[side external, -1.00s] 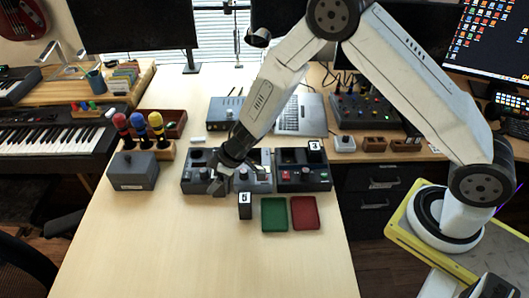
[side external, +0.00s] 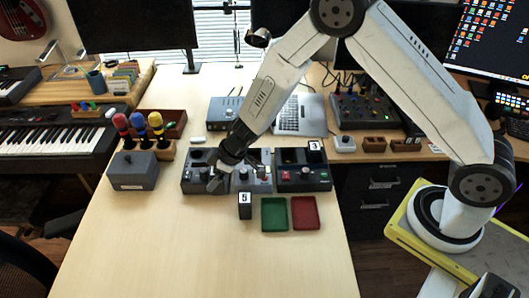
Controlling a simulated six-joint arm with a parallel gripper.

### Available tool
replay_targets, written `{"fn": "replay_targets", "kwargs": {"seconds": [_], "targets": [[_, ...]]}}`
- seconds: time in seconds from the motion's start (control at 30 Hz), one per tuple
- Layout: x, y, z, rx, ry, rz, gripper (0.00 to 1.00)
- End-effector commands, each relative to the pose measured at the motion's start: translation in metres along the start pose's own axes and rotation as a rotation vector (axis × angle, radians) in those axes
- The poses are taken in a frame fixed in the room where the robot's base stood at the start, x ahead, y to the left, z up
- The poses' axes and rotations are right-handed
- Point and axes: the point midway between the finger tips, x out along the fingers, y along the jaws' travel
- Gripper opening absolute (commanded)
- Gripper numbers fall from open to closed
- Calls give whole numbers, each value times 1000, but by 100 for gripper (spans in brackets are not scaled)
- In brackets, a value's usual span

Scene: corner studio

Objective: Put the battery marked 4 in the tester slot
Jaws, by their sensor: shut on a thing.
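My gripper (side external: 216,184) is low over the front right part of the left grey unit (side external: 190,186), pointing down. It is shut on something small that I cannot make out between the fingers. No battery marked 4 can be read in this view. A dark block marked 5 (side external: 245,207) stands upright on the table, in front of the middle grey unit (side external: 262,185). A block marked 3 (side external: 314,146) shows at the back right of the right dark unit (side external: 303,184). I cannot tell which unit holds the tester slot.
A green tray (side external: 274,214) and a red tray (side external: 305,213) lie right of the block marked 5. A grey box (side external: 133,171) and a rack of coloured-handled tools (side external: 139,128) stand at left. A laptop (side external: 300,115) is behind. The front table is clear.

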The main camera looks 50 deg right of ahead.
Motion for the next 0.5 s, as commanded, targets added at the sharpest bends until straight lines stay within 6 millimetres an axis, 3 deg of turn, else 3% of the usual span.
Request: {"fn": "replay_targets", "kwargs": {"seconds": [0.4, 0.5], "targets": [[-35, 0, -23, -2, 3, 2, 6], [-37, 21, -20, 3, 11, 3, 6]]}}
